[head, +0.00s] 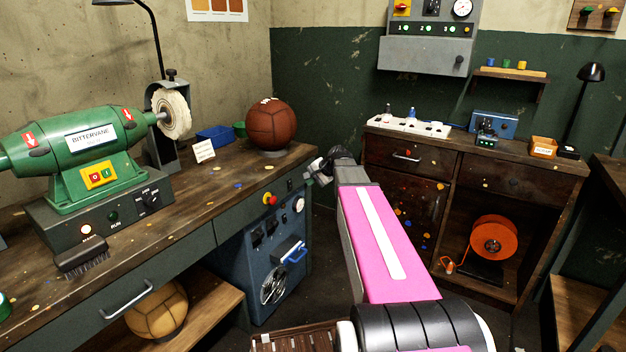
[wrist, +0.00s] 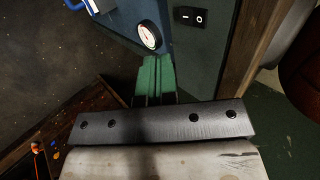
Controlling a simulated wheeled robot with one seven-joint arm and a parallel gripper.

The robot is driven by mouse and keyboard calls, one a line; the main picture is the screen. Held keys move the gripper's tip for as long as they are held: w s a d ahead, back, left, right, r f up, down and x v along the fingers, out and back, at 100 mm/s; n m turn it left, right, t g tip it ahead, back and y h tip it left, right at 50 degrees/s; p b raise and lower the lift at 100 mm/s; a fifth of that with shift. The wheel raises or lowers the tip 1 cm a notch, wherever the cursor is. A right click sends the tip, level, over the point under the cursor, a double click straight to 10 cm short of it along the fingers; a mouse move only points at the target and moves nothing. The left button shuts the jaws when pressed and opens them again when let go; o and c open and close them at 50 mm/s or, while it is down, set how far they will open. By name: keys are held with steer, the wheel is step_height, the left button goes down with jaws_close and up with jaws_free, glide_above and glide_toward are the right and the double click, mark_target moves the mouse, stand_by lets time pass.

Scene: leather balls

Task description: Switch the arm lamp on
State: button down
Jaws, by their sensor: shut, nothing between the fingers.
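A black lamp arm (head: 153,38) rises behind the green buffing machine at the upper left of the head view; its head is mostly cut off by the frame's top. Another black lamp (head: 591,73) stands on the right cabinet. I cannot tell whether either is lit. A black rocker switch (wrist: 190,17) marked with a line and a circle sits on a dark panel in the wrist view. My gripper (head: 318,172) is at the right end of the left workbench. In the wrist view its green fingers (wrist: 155,78) are shut and empty, below a round gauge (wrist: 148,36), apart from the switch.
The green buffing machine (head: 95,145) stands on the left workbench (head: 225,180). A brown ball (head: 269,125) sits near its right end. A blue machine (head: 262,255) stands under the bench. The right cabinet (head: 470,150) carries a white power strip (head: 408,127).

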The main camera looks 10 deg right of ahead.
mark_target(290, 185)
steer(key=shift+w+a+f, duration=1.2)
steer(key=shift+w+a, duration=0.25)
steer(key=shift+w+a+f, duration=1.2)
steer(key=shift+w+a, duration=0.2)
steer(key=shift+w+a+f, duration=0.1)
steer(key=shift+w+a, duration=0.1)
steer(key=shift+r, duration=0.9)
